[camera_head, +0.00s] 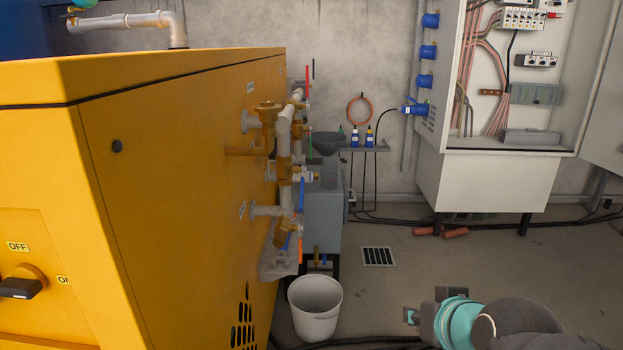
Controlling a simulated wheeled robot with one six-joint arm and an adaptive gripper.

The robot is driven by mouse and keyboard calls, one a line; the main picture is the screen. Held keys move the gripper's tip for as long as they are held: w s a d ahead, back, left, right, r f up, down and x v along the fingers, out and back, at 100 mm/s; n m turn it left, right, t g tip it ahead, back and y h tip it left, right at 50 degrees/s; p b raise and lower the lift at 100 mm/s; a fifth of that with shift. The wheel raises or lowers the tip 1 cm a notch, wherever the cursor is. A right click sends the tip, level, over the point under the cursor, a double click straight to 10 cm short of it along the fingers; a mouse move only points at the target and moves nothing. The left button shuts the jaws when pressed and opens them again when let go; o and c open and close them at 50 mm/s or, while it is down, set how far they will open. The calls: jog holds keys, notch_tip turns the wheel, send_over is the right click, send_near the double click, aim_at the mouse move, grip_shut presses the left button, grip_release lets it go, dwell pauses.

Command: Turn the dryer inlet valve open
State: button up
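A cluster of grey pipes (284,140) with brass fittings runs down beside the yellow cabinet (180,170). Several lever handles show on it: a red one (307,80) upright at the top, a green one (309,145), a blue one (301,194) upright in the middle, and an orange-red one (300,250) low down. The labels are too small to read, so I cannot tell which is the dryer inlet valve. My gripper (411,316) is at the bottom right, seen edge-on, well apart from the pipes. Its fingers are not clear.
A white bucket (315,308) stands on the floor below the pipes. A grey box unit (324,212) is behind them. A small shelf (365,147) holds bottles. An open electrical cabinet (490,180) stands at the right. Floor around the drain grate (378,257) is clear.

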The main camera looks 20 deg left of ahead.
jog(key=w+a+r+t+y+p, duration=0.1)
jog(key=w+a+r, duration=0.15)
jog(key=a, duration=0.25)
jog(key=w+a+r+n+t+y+p, duration=0.1)
jog(key=w+a+r+t, duration=0.1)
jog(key=w+a, duration=0.15)
jog(key=w+a+r+t+y+p, duration=0.1)
jog(key=w+a+r+p, duration=0.1)
jog(key=a, duration=0.4)
jog(key=t+h+p, duration=0.2)
jog(key=t+p, duration=0.1)
jog(key=t, duration=0.1)
send_near(301, 194)
jog(key=shift+m, duration=0.4)
jog(key=x, duration=1.3)
jog(key=shift+r+p, duration=0.1)
jog(key=shift+p, duration=0.2)
jog(key=shift+d, duration=0.1)
grip_shut()
